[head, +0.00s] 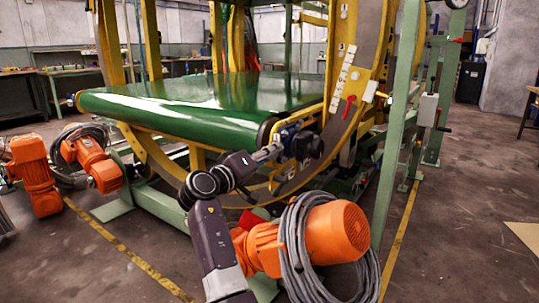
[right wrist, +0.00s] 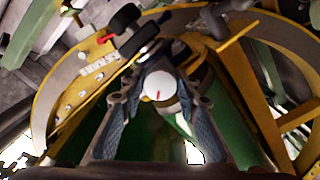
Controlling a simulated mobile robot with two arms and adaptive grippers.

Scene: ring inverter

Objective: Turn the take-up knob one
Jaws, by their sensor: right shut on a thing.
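The take-up knob (right wrist: 160,86) is a white round cap with a red mark, in the middle of the right wrist view. The red mark points down in that picture. My right gripper (right wrist: 161,92) has its two blue-grey fingers on either side of the knob and is shut on it. In the head view my right gripper (head: 290,134) reaches the machine's side at the right end of the green belt (head: 200,100). The knob is hidden there behind the gripper. My left gripper is not in view.
Black parts (head: 308,146) sit close beside my right gripper. A red handle (head: 348,107) is on the yellow ring (head: 344,82). A green post (head: 398,130) stands to the right. Floor at far right is open.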

